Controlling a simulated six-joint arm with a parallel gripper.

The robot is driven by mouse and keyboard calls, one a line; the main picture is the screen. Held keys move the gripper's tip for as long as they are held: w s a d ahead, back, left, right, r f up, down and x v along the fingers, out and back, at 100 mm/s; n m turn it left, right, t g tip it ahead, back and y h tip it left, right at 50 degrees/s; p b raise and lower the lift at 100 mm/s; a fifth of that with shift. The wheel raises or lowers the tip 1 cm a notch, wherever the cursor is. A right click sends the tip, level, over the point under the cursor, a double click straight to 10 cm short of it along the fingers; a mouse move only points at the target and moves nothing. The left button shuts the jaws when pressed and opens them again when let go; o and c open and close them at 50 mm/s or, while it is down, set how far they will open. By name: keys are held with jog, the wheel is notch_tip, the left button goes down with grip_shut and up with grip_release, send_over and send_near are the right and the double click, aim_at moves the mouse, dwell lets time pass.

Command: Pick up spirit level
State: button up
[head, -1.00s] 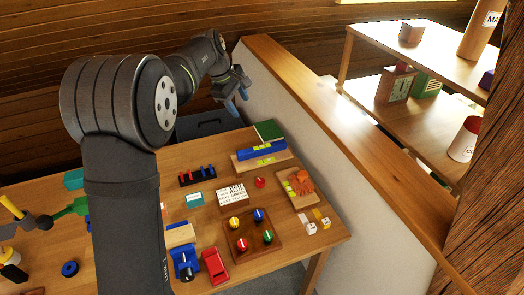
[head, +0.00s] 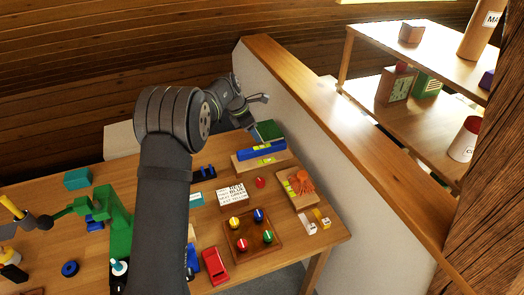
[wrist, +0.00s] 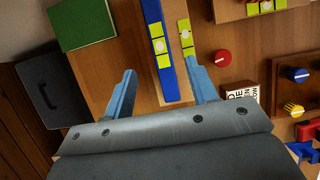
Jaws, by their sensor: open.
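The spirit level (head: 262,151) is a blue bar with yellow-green vial windows, lying at the back right of the table. It also shows in the wrist view (wrist: 158,45), running lengthwise between my fingers. A tan wooden bar with similar yellow-green windows (wrist: 186,38) lies close along its right side. My gripper (wrist: 160,76) is open and empty, with its blue fingers on either side of the level's near end. It appears to be above the bars; the exact height is hard to tell. In the head view my wrist is over the back right of the table.
A green book (wrist: 82,22) lies to the left of the level in the wrist view. A red knob (wrist: 222,57) and a lettered card (wrist: 240,97) are to the right. A low wall (head: 300,120) borders the table's right side, with shelves beyond.

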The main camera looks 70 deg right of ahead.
aim_at(261, 147)
jog(key=x, duration=0.4)
jog(key=shift+f, duration=0.1)
jog(key=x, duration=0.5)
jog(key=shift+w+a+f, duration=0.1)
jog(key=shift+w+f, duration=0.05)
jog(key=shift+f, duration=0.05)
jog(key=c, duration=1)
grip_shut()
jog(key=shift+r, duration=0.15)
